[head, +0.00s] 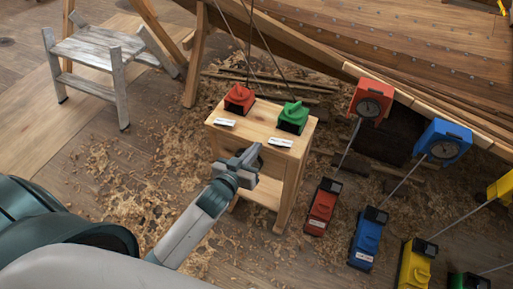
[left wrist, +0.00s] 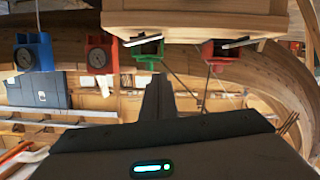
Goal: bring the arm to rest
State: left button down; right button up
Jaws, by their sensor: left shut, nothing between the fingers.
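My left gripper (head: 252,156) is shut and empty in the head view, in front of the near edge of a small wooden stand (head: 262,119). Its closed fingers also show in the left wrist view (left wrist: 158,97), which looks upside down. A red device (head: 239,98) and a green device (head: 293,117) sit on the stand top, each with a white label in front. The gripper appears apart from both devices; whether it touches the stand's edge I cannot tell. My right gripper is not in view.
Red (head: 371,101) and blue (head: 443,142) dial boxes stand right of the stand, with rods running down to red (head: 322,207), blue (head: 366,239) and yellow (head: 416,266) floor units. A worn step stool (head: 92,52) is at upper left. The wooden hull (head: 400,45) fills the back. Shaving-strewn floor lies left.

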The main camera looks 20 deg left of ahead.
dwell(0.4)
pick_arm(q)
jog(key=s+a+f+m+g+b, duration=0.15)
jog(key=s+f, duration=0.35)
jog(key=f, duration=0.8)
jog(key=s+f+g+b, duration=0.1)
jog(key=s+f+g, duration=0.35)
jog(key=f, duration=0.75)
jog(key=s+f+g+b, duration=0.1)
jog(key=s+f, duration=0.5)
jog(key=f, duration=0.7)
jog(key=s+f+g+b, duration=0.1)
jog(key=s+f+g, duration=0.1)
jog(key=s+f, duration=0.4)
jog(key=s+a+f+m+g+b, duration=0.1)
jog(key=s+f, duration=0.6)
jog(key=s, duration=0.9)
jog(key=s+f+m+g+y, duration=0.1)
jog(key=s+f+g, duration=0.3)
jog(key=s+f, duration=0.3)
jog(key=s, duration=0.4)
jog(key=shift+s+a+b, duration=0.35)
jog(key=shift+s+b, duration=0.05)
jog(key=shift+f, duration=0.1)
